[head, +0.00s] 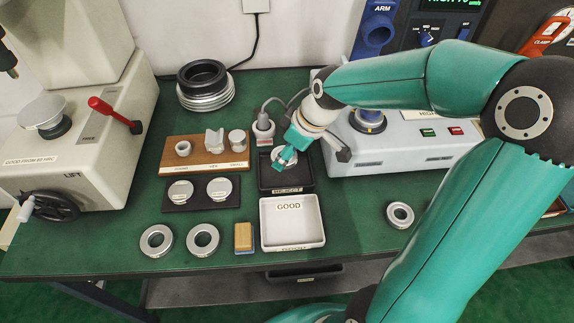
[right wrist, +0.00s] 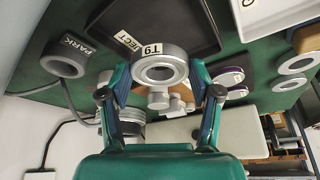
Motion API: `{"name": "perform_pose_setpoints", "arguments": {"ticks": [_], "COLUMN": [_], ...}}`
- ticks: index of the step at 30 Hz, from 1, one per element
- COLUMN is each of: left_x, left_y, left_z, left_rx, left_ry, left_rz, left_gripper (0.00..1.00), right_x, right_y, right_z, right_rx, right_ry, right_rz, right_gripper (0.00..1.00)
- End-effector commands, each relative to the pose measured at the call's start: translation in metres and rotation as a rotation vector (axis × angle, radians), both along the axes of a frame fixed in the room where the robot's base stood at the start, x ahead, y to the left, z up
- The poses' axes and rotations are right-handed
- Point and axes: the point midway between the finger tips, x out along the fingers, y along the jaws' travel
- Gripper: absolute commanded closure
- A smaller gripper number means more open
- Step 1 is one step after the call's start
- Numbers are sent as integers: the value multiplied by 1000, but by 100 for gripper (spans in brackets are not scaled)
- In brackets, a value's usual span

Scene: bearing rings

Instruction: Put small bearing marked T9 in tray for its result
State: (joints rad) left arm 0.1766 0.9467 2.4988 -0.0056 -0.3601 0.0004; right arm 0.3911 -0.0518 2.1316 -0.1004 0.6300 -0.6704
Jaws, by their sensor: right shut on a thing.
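The small bearing marked T9 (right wrist: 160,68) is a silver ring with a white T9 label. My right gripper (right wrist: 160,85) is shut on it, one finger on each side. In the head view the right gripper (head: 285,155) is over the back part of the black REJECT tray (head: 303,180), and the bearing (head: 291,161) shows partly behind it. I cannot tell whether the bearing touches the tray floor. The white GOOD tray (head: 292,241) stands empty in front of the black tray. My left gripper is not in view.
Two rings (head: 156,240) (head: 202,239) lie front left beside a yellow block (head: 243,237). Another ring (head: 400,214) lies right. A wooden stand (head: 170,157), a black plate with two discs (head: 200,205) and a PARK cup (head: 263,130) are near the trays. A grey machine (head: 405,150) stands right.

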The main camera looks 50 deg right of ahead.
Motion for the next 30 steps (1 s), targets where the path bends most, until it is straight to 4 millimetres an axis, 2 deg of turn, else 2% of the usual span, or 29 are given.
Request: {"name": "perform_pose_setpoints", "arguments": {"ticks": [4,11,22,23,27,30], "left_x": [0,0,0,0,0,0], "left_y": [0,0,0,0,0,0], "left_z": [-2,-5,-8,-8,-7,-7], "left_rx": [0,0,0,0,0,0], "left_ry": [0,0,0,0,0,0], "left_rz": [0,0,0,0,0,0], "left_gripper": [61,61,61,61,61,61], "right_x": [0,0,1,1,1,1], "right_y": [0,0,0,0,1,1], "right_z": [-11,-42,-46,-47,-46,-46], "right_rx": [0,1,0,0,0,0], "right_ry": [0,1,-2,-1,-1,-1], "right_rz": [-1,-1,0,0,1,1], "right_gripper": [82,82,82,35,12,12]}}
